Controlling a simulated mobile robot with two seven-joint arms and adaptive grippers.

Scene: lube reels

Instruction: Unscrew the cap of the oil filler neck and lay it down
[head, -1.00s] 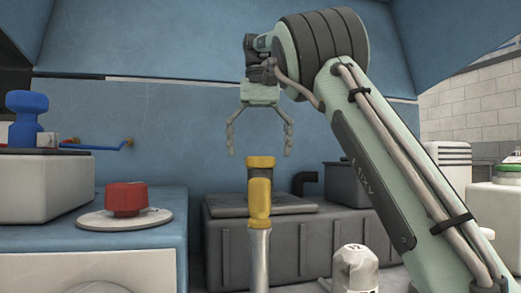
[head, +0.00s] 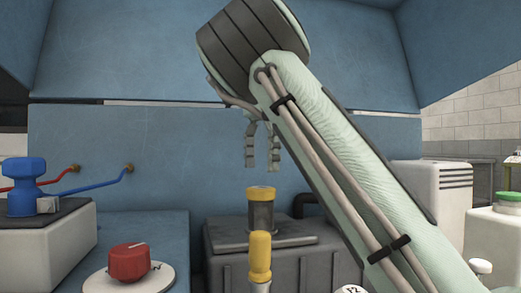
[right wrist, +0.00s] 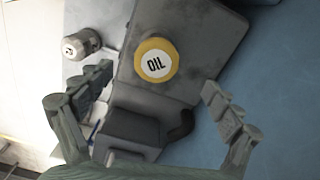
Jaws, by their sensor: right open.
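The oil filler neck (head: 261,216) is a short dark cylinder standing on a grey box. Its round yellow cap (head: 261,194) is on top. In the right wrist view the cap (right wrist: 156,60) shows from above, with a white centre reading OIL. My right gripper (head: 262,165) points down above the cap, apart from it, with its fingers open and empty. In the right wrist view the cap lies between the lines of the two fingertips (right wrist: 157,77), nearer the left one. My right arm hides the gripper's upper part. My left gripper is not in view.
A yellow-handled tool (head: 261,256) stands upright in front of the neck. The grey box (head: 285,262) has a dark bent pipe at its right. A red knob (head: 129,261) and a blue valve (head: 24,187) are at the left. A blue wall (head: 190,140) stands behind.

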